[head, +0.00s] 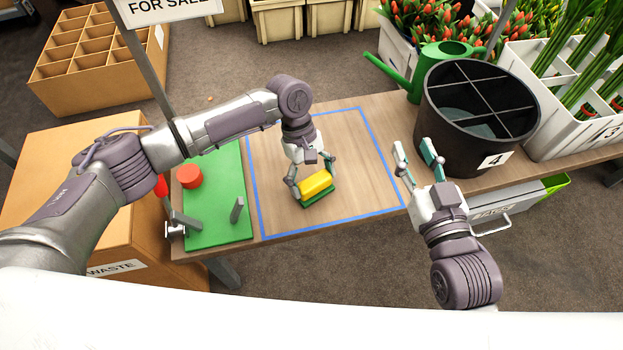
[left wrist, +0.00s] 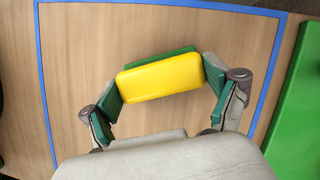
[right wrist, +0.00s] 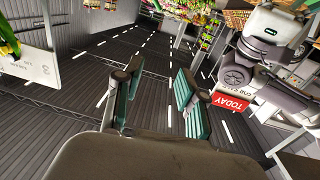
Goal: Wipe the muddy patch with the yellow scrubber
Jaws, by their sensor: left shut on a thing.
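The yellow scrubber (head: 316,185) has a yellow block on top and a green underside. My left gripper (head: 311,184) is shut on it from both sides, inside the blue-outlined square (head: 252,190) on the wooden table. The scrubber also shows between the fingers in the left wrist view (left wrist: 160,80). It is at or just above the wood; I cannot tell if it touches. I see no muddy patch on the bare wood; the wood under the scrubber is hidden. My right gripper (head: 418,155) is open and empty, right of the square and in front of the black bucket.
The black divided bucket (head: 445,135) marked 4 and a green watering can (head: 425,70) stand at the right. A green mat (head: 215,215) with a red round piece (head: 189,176) lies left of the square. A sign post rises at the table's back left.

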